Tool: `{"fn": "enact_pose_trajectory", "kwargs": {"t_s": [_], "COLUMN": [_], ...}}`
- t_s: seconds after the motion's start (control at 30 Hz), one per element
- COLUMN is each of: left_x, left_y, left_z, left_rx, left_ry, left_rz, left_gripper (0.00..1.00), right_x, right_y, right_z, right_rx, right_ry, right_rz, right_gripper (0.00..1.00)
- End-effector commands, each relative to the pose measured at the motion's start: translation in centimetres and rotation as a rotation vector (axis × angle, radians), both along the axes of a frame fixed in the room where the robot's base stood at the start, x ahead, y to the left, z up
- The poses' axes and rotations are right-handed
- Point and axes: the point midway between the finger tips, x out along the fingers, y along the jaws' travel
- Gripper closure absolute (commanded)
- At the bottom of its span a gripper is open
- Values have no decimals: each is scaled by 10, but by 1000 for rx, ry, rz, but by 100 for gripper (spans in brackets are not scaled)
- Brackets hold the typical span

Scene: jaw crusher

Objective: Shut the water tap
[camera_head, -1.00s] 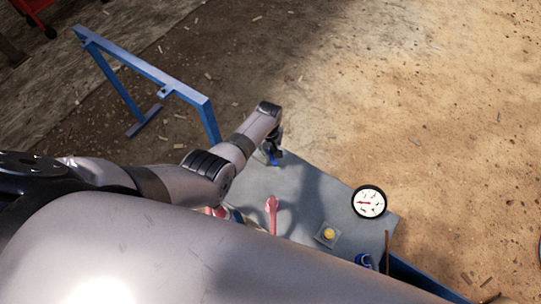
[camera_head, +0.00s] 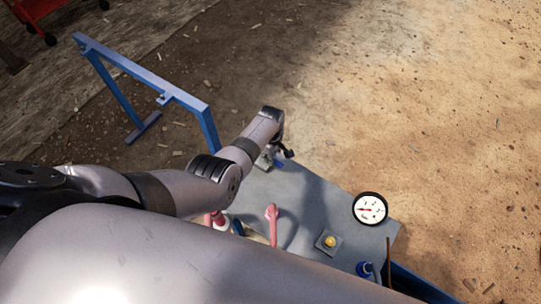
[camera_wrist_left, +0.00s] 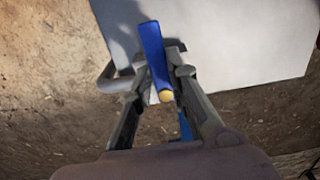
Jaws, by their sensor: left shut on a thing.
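The water tap has a blue lever handle (camera_wrist_left: 153,45) with a yellowish end, seen in the left wrist view. A grey curved pipe (camera_wrist_left: 106,80) lies just left of it, at the edge of the grey panel. My left gripper (camera_wrist_left: 160,72) is shut on the blue handle, with one finger on each side of it. In the head view my left gripper (camera_head: 280,152) is at the far edge of the panel, where only a small blue bit of the handle (camera_head: 288,153) shows. The tap's body is mostly hidden by the gripper. My right gripper is not in view.
The grey panel (camera_head: 310,205) carries a round white gauge (camera_head: 370,208), a yellow button (camera_head: 329,241) and a pink-red lever (camera_head: 271,213). A blue-topped part (camera_head: 365,269) is at its near corner. A blue metal frame (camera_head: 150,75) stands at the left. Bare ground lies beyond.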

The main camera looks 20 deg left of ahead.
Motion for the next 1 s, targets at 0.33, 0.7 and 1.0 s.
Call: {"fn": "enact_pose_trajectory", "kwargs": {"t_s": [0.33, 0.7, 1.0], "left_x": [1, 0, 1], "left_y": [0, 0, 0], "left_z": [0, 0, 12], "left_rx": [1, 0, -1], "left_ry": [-2, -1, -4], "left_rz": [3, 1, 0], "left_gripper": [74, 63, 63], "right_x": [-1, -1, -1], "right_y": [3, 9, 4], "right_z": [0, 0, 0], "right_rx": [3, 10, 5], "right_ry": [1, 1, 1], "right_rz": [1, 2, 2], "right_gripper": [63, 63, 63]}}
